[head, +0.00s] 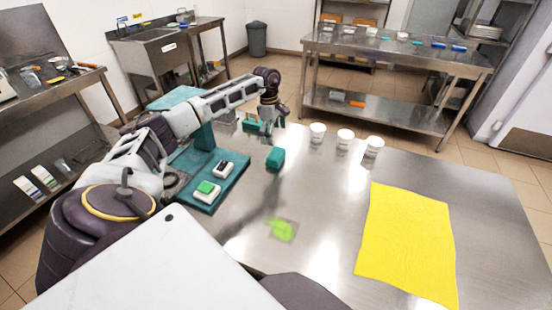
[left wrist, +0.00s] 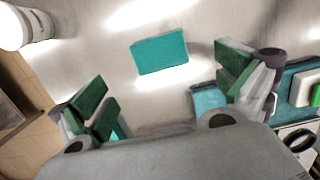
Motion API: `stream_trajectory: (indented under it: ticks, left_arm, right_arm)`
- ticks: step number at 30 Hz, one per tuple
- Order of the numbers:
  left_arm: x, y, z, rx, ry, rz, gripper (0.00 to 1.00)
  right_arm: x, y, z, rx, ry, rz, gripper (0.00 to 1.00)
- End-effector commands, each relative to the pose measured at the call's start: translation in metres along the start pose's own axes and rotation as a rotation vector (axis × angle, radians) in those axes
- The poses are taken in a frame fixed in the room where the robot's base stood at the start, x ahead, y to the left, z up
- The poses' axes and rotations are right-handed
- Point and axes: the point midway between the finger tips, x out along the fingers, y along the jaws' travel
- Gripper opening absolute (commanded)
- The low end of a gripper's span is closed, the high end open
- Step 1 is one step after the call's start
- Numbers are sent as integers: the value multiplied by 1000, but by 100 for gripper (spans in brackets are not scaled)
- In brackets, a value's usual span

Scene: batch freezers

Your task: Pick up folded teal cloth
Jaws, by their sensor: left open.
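The folded teal cloth (head: 275,158) lies on the steel table as a small thick block. In the left wrist view the cloth (left wrist: 160,52) is a flat teal rectangle, with bare table around it. My left gripper (head: 261,126) is above the table, just beyond the cloth in the head view. In the left wrist view its green-padded fingers (left wrist: 165,92) are spread wide, with nothing between them. The cloth lies ahead of the fingertips, apart from them. My right gripper is not in view.
Three white cups (head: 345,139) stand in a row right of the cloth. A yellow cloth (head: 408,245) covers the table's right side. A bright green patch (head: 280,230) lies nearer. A teal stand (head: 208,168) with a green button (head: 207,188) is at left.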

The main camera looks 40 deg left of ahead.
Motion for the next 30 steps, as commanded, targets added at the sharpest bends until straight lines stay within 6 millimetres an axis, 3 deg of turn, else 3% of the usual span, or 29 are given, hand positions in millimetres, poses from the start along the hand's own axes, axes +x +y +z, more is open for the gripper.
stream_trajectory:
  ticks: [12,30]
  left_arm:
    - [51,0,0,0,0,-1,100]
    - [62,0,-1,-1,0,0,100]
  right_arm:
    - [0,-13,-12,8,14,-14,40]
    - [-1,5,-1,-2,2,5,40]
